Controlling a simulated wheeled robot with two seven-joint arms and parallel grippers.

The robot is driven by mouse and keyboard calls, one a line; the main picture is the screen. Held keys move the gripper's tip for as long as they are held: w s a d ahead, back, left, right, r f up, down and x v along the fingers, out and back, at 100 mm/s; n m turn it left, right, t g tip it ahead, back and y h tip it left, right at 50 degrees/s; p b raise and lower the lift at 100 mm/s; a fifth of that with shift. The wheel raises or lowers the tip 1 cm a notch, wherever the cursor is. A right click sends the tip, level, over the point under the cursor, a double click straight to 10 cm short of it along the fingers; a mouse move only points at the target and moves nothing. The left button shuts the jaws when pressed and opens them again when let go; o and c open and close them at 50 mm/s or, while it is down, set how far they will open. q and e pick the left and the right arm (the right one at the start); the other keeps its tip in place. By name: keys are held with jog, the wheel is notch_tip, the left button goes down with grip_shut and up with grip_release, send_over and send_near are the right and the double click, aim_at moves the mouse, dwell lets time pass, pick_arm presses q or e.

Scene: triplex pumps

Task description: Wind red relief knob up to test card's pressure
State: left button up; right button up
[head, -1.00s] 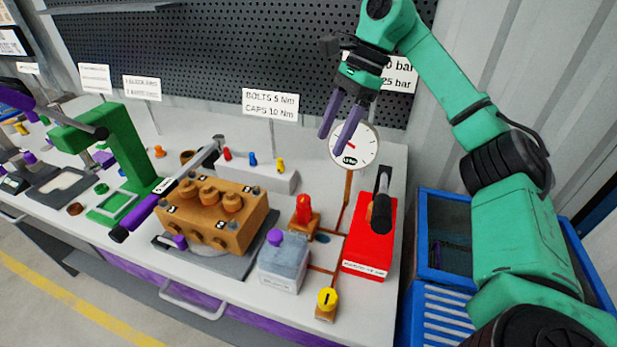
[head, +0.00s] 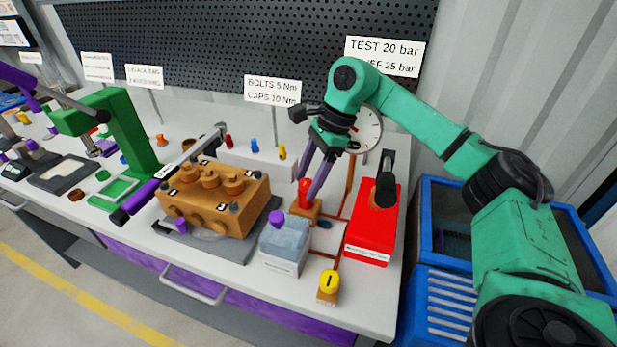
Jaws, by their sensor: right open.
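The red relief knob (head: 304,193) stands on a small brown block (head: 298,214) in the middle right of the bench. My right gripper (head: 308,190) is open, pointing down, with its purple fingers at the knob; I cannot tell whether they touch it. The test card (head: 385,57) on the back panel reads "TEST 20 bar", with a second line, partly hidden by my arm, ending in "25 bar". The round white pressure gauge (head: 372,130) is partly hidden behind my right gripper, and its needle cannot be read.
A red hand-pump box (head: 372,228) with a black handle stands right of the knob. The brown pump body (head: 215,205) and a torque wrench (head: 150,195) lie left.

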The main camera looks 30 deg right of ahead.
grip_shut()
